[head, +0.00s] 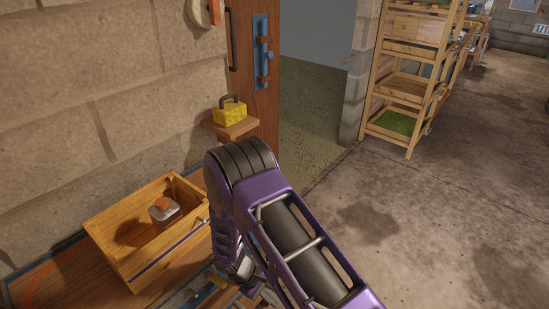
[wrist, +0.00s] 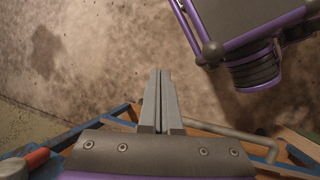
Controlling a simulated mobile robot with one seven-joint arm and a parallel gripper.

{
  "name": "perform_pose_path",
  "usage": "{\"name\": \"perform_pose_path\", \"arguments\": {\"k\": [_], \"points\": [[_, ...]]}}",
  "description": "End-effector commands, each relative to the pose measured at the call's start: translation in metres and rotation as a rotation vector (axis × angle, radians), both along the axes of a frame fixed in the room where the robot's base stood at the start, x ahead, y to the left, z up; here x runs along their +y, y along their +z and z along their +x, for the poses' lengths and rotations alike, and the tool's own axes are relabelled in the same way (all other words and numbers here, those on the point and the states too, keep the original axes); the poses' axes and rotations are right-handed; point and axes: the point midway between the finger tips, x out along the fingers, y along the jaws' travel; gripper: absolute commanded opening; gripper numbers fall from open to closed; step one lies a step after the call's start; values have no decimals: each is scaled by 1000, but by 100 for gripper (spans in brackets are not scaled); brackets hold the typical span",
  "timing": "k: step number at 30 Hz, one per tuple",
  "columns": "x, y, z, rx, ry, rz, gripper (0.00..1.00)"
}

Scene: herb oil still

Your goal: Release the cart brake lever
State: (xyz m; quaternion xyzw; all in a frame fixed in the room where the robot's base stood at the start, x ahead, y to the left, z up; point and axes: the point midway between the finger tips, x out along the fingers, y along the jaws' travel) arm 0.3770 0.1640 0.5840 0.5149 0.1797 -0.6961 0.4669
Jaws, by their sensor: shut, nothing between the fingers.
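My gripper (wrist: 161,72) shows in the wrist view with its two grey fingers shut together and empty, pointing up the picture over the floor. A cart-like frame of blue bars and wood (wrist: 290,145) lies behind and below the gripper's base. A bent grey rod (wrist: 225,131) sticks out along it, right of the fingers and apart from them in the picture. A red-ended grip on a blue part (wrist: 37,159) is at the lower left. I cannot tell which of these is the brake lever. In the head view my arm hides the gripper.
In the head view a wooden box (head: 115,247) holding an orange-lidded jar (head: 164,211) stands on a wooden top (head: 70,285). A yellow block with a handle (head: 229,112) sits on a wall shelf (head: 232,129). A wooden rack (head: 400,90) stands behind. The floor at right is clear.

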Motion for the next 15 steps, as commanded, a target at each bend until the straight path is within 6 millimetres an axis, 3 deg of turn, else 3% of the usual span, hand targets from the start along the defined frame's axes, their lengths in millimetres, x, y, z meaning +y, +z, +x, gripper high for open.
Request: {"name": "perform_pose_path", "arguments": {"k": [1, 10, 15], "points": [[87, 201, 119, -352, 5, 256, 0], [85, 192, 118, -346, 6, 251, 0], [80, 169, 125, -343, 6, 250, 0]]}}
